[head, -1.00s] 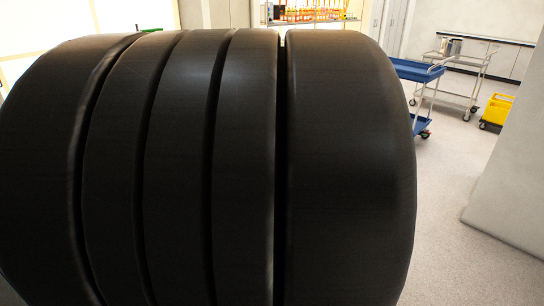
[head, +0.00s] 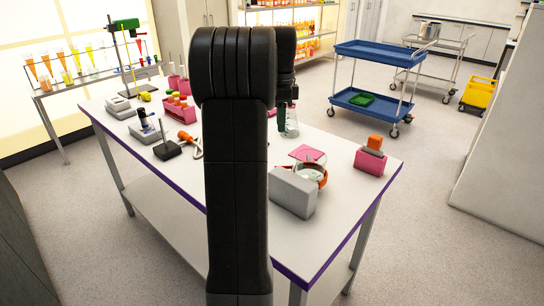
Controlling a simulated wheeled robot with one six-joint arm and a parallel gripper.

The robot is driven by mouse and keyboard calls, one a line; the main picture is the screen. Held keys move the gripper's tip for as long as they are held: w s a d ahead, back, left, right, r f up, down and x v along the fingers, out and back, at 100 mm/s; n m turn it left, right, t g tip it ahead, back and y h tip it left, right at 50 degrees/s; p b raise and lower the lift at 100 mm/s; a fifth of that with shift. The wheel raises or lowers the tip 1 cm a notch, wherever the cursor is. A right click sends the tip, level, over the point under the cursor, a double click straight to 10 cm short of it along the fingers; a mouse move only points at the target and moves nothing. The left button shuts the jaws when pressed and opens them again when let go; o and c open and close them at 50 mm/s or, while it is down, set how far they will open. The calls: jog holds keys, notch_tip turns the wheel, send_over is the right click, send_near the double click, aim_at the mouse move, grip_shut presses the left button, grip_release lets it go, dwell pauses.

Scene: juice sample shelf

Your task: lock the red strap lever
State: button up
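A clear glass vessel (head: 299,173) stands at the near right part of the white table, against a grey block (head: 292,194). An orange-red strap (head: 322,174) runs around its right side. The lever cannot be made out at this size, nor whether it is open or locked. My gripper (head: 288,103) hangs at the end of my black arm, beyond the strap in the picture and above the table. Its fingers are small, dark and partly hidden by my arm, so their opening is unclear. A clear flask (head: 291,124) shows just below it; I cannot tell whether they touch.
A pink holder with an orange block (head: 370,160) stands right of the strap. A pink piece (head: 307,154) lies behind the vessel. Pink racks (head: 181,109) and small devices (head: 145,130) fill the table's left part. A blue cart (head: 376,106) stands beyond; open floor lies right.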

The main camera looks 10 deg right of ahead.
jog(key=f, duration=1.3)
jog(key=shift+s+f+b, duration=0.3)
jog(key=shift+f+b, duration=0.05)
jog(key=shift+c, duration=0.4)
grip_shut()
